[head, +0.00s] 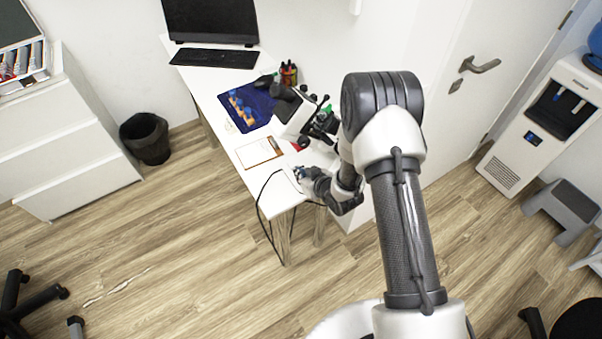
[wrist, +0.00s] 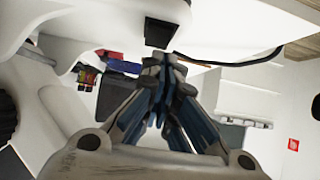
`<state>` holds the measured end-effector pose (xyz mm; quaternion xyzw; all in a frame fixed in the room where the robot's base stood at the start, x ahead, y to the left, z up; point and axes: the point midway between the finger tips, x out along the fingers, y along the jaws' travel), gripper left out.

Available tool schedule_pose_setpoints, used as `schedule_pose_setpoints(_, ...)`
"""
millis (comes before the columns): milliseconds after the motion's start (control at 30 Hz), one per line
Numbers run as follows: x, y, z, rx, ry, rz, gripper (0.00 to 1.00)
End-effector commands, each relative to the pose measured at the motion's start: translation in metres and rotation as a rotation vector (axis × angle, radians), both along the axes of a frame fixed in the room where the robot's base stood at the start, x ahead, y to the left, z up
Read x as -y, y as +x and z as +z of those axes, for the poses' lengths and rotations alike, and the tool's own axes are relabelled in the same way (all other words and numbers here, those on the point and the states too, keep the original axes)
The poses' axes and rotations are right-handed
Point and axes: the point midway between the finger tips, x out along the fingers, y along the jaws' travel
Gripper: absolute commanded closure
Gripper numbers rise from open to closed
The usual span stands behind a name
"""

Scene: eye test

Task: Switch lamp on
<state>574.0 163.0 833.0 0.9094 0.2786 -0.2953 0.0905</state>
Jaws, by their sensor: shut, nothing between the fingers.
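No plain desk lamp shows. A white and black device like a microscope (head: 292,112) stands on the white desk, partly hidden behind my arm. My gripper (head: 300,173) is low over the near end of the desk, in front of the device. In the wrist view my gripper (wrist: 163,62) is shut and empty. Its fingertips are just below a small black rectangular part (wrist: 160,32) on a white curved body (wrist: 100,25). The black part may be a switch; I cannot tell its position or whether the fingertips touch it.
The desk (head: 223,110) also holds a black screen (head: 210,20), a keyboard (head: 214,58), a blue mat (head: 246,108), a pen cup (head: 288,74) and a clipboard (head: 259,152). A black cable (head: 259,200) hangs at its near edge.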

Motion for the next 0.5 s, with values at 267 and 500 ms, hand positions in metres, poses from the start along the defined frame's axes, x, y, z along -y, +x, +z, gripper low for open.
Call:
schedule_pose_setpoints(267, -0.0007, 0.0008, -0.0001, -0.010, -0.007, 0.001, 1.00)
schedule_pose_setpoints(500, -0.0026, 0.0038, -0.0069, -0.082, -0.054, 0.000, 1.00)
